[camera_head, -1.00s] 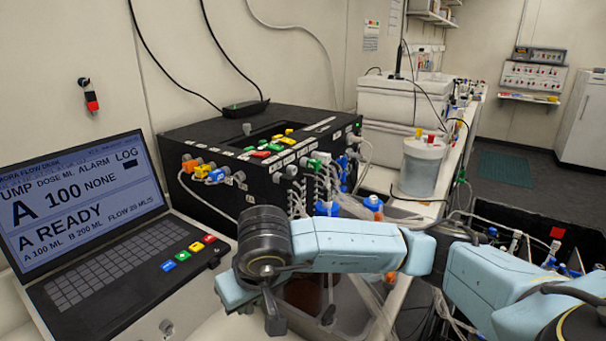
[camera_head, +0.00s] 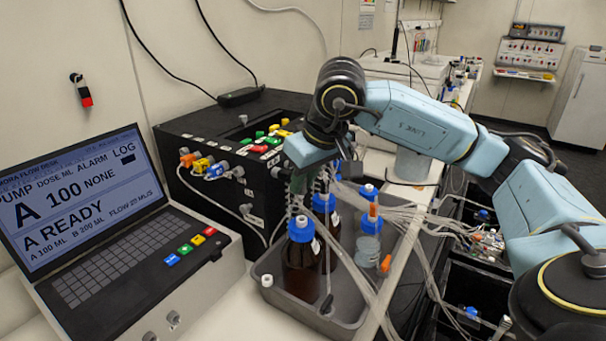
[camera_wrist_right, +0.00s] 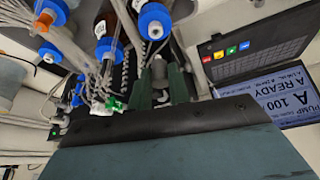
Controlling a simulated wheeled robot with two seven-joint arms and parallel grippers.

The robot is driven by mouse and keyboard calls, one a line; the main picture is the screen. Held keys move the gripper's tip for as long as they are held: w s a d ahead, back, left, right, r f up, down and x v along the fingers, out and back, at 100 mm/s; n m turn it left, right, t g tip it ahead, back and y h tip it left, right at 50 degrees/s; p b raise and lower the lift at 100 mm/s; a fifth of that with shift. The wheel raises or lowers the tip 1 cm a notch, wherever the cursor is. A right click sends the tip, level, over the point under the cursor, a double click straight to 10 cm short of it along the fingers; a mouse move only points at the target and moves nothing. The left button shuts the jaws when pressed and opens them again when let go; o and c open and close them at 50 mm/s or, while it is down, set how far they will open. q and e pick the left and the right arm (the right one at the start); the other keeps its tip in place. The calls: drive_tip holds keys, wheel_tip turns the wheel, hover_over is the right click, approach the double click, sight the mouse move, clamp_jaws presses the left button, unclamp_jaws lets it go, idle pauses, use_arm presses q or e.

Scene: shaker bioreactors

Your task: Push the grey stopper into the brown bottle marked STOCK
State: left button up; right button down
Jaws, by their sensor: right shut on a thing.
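My right gripper (camera_head: 299,188) points down behind the blue-collared brown bottles. In the right wrist view its two dark green fingers (camera_wrist_right: 161,84) are shut on a small grey stopper (camera_wrist_right: 160,68). A brown bottle (camera_head: 302,262) with a blue collar stands at the front of a grey tray (camera_head: 340,326). A second brown bottle (camera_head: 333,228) stands just behind it. In the right wrist view blue collars show above the fingers, one with a pale round mouth (camera_wrist_right: 155,29). The stopper is apart from these. I cannot read a STOCK marking on either bottle. My left gripper is not in view.
A clear blue-capped bottle (camera_head: 368,240) stands at the tray's right. Loose clear tubes (camera_head: 405,222) run over the tray's right side. A black pump box (camera_head: 215,165) with coloured connectors is behind, and a laptop (camera_head: 85,220) is at left.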

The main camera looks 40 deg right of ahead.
sight(304, 194)
drive_tip(key=shift+f+b, duration=0.95)
drive_tip(key=shift+f, duration=0.3)
wheel_tip(304, 194, down, 2)
drive_tip(key=shift+b, duration=0.75)
drive_tip(key=shift+r, duration=0.15)
drive_tip(key=shift+a+f+b, duration=0.1)
drive_tip(key=shift+f+b, duration=0.9)
drive_tip(key=shift+f, duration=0.1)
drive_tip(key=c, duration=1.2)
unclamp_jaws()
drive_tip(key=shift+c, duration=0.2)
drive_tip(key=shift+r, duration=0.1)
